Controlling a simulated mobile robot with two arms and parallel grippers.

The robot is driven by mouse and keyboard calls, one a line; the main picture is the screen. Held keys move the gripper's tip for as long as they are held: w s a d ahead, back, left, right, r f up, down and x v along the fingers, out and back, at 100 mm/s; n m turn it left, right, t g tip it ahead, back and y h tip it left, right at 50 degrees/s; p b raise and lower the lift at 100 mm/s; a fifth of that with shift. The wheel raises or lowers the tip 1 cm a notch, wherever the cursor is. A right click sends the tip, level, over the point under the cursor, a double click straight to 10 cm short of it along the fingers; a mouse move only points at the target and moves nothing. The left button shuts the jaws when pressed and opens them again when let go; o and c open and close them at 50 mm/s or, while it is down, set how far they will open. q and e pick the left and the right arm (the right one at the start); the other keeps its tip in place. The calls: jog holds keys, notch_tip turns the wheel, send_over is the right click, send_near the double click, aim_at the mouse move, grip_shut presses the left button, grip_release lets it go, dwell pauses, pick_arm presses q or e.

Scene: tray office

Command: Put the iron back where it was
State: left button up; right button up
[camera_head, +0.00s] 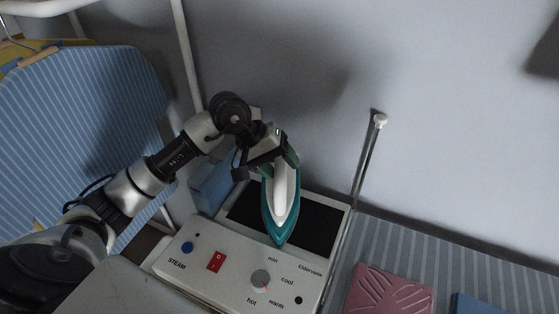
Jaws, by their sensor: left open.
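A teal and white iron (281,205) is over the dark plate (317,219) of a white steam station (235,258), its tip pointing toward the front control panel. It looks to rest on the plate, but I cannot see its underside. My left gripper (276,158) is open at the rear end of the iron, close to its handle. The gripper and wrist hide the iron's rear, and I cannot tell whether the fingers touch it. My right gripper is not in view.
A thin metal post (366,160) stands right of the station. A blue box (211,184) is behind the station's left side. A pink folded cloth (389,291) lies on the grey striped surface at the lower right.

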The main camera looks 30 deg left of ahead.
pick_arm(q)
jog(key=shift+b+v, duration=0.9)
jog(key=shift+v, duration=0.2)
jog(key=b+v, duration=0.2)
jog(key=v, duration=0.8)
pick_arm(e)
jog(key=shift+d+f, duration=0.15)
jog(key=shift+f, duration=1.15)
pick_arm(q)
jog(key=shift+r, duration=0.1)
